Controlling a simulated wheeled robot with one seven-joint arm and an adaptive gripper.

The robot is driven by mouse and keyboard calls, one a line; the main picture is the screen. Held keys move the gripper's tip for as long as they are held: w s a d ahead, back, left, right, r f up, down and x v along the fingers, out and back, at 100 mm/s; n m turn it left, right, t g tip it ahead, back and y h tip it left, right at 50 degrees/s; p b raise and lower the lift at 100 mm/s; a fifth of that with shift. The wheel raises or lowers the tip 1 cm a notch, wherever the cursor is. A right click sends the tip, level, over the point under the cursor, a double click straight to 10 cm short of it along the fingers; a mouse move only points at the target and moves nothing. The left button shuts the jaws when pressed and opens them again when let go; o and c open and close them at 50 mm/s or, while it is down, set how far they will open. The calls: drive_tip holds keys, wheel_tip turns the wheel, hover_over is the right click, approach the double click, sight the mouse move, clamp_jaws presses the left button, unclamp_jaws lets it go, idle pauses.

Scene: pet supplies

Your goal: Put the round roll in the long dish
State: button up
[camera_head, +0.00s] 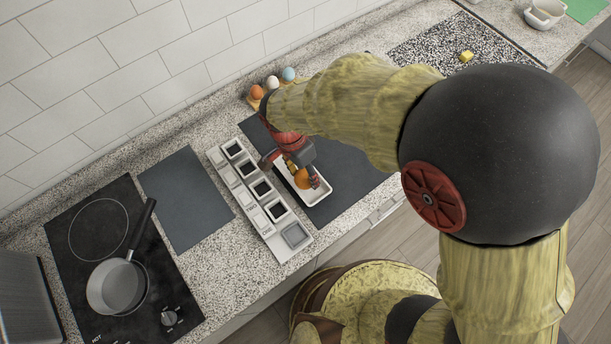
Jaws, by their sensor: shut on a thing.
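The long dish (321,195) is white, shallow and narrow, and lies on a dark mat at the middle of the counter. My gripper (302,180) points down over the dish and is shut on the round roll (303,178), which is small and orange-brown. The roll shows between the fingers, within the dish's outline. I cannot tell whether it touches the dish's floor. My arm hides the far right part of the mat.
A light rack (246,197) with several square compartments stands close left of the dish. A hob with a grey pan (117,287) is at the far left. An egg holder with three eggs (272,82) stands behind. An empty dark mat (186,198) lies between hob and rack.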

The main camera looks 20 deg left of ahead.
sight(306, 177)
drive_tip(key=shift+w+f, duration=0.2)
drive_tip(key=shift+f, duration=0.05)
drive_tip(key=shift+w+f+b, duration=0.15)
drive_tip(key=shift+f+b, duration=0.05)
drive_tip(key=shift+f, duration=0.7)
drive_tip(key=shift+w+f+b, duration=0.1)
drive_tip(key=shift+f+b, duration=0.1)
drive_tip(key=shift+f, duration=0.65)
drive_tip(key=shift+f, duration=0.2)
drive_tip(key=o, duration=1.1)
drive_tip(key=shift+o, duration=0.2)
drive_tip(key=shift+r, duration=0.1)
drive_tip(key=r, duration=0.4)
drive_tip(key=a+r+p, duration=0.1)
drive_tip(key=r, duration=0.3)
drive_tip(key=a+r+p, duration=0.1)
drive_tip(key=r, duration=0.3)
